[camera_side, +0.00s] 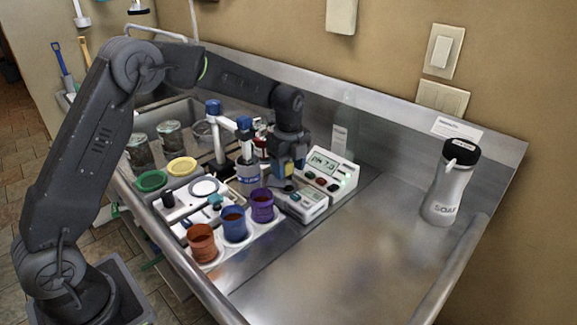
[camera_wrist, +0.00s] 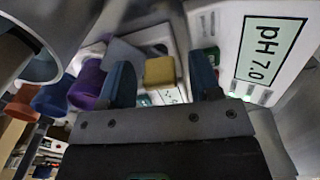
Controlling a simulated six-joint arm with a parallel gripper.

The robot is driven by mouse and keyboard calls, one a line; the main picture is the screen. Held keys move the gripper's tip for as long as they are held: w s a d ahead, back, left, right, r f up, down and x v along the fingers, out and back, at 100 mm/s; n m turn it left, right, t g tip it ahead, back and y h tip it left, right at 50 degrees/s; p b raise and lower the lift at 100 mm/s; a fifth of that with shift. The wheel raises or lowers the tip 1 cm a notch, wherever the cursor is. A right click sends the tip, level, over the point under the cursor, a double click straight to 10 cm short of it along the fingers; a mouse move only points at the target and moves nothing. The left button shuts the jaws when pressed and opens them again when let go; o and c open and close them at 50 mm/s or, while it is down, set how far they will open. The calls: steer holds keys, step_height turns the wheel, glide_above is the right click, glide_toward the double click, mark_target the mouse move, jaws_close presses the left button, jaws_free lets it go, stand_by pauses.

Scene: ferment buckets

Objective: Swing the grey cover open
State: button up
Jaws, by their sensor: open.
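My gripper (camera_side: 287,178) points down over a small light-coloured device (camera_side: 304,207) in front of the pH meter. In the wrist view my gripper (camera_wrist: 162,80) is open, with its two dark blue fingers apart. A yellow block (camera_wrist: 160,71) shows between the fingers; I cannot tell whether either finger touches it. A flat grey panel (camera_wrist: 122,52) lies behind the left finger, beside a white frame, and may be the grey cover. The fingers hide part of it. In the side view my gripper hides the area under it, so I cannot make out the cover's hinge or edge.
The pH meter (camera_side: 329,175) reads 7.0 and stands right behind my gripper. Orange (camera_side: 202,243), blue (camera_side: 234,224) and purple (camera_side: 262,206) cups stand to the left in a white rack. A soap bottle (camera_side: 450,182) stands far right. The steel counter between is clear.

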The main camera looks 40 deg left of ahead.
jaws_close()
stand_by(0.6)
